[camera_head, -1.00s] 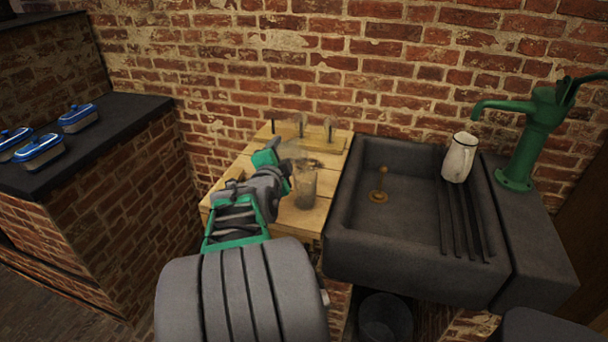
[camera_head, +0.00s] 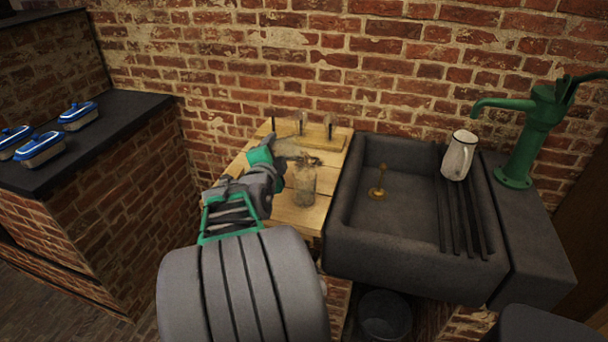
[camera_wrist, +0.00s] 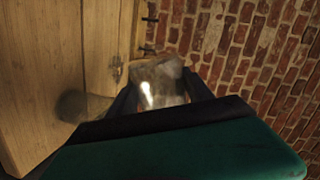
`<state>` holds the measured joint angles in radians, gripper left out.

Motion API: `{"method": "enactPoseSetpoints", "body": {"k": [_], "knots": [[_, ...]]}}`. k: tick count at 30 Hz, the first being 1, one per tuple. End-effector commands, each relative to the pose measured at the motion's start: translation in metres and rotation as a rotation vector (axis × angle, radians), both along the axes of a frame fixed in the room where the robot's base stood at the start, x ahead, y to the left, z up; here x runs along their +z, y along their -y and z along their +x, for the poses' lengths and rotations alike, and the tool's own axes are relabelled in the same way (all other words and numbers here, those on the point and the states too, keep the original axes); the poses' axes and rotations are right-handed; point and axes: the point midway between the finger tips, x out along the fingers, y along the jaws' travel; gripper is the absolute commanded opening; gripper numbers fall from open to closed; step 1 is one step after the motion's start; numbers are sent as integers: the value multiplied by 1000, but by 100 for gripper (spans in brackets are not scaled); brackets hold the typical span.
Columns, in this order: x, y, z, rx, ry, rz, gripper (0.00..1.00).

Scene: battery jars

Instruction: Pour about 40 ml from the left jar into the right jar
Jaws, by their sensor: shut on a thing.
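My gripper (camera_head: 279,155) is over the left part of the wooden board top, just left of and above the standing right jar. It is shut on the left jar, a clear glass jar (camera_wrist: 160,85) seen between the fingers in the wrist view. The held jar (camera_head: 288,147) looks tilted in the head view, its outline faint. The right jar (camera_head: 305,187) is clear glass and stands upright on the wooden top (camera_head: 290,217); it also shows blurred at the left of the wrist view (camera_wrist: 82,106). I cannot tell the liquid level in either jar or see a stream.
A wooden rack with upright pegs (camera_head: 322,143) stands at the back by the brick wall. A dark stone sink (camera_head: 385,238) adjoins the top on the right, with a white jug (camera_head: 459,156) and green pump (camera_head: 537,130). Blue-lidded dishes (camera_head: 78,116) sit on the left counter.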

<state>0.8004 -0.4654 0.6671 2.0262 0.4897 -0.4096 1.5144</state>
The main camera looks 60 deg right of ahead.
Motion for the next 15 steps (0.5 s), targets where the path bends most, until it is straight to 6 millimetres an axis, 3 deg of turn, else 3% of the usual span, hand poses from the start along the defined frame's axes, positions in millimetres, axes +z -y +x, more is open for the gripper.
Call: {"method": "enactPoseSetpoints", "body": {"k": [15], "knots": [[3,-4,9,1,25,7,5]]}}
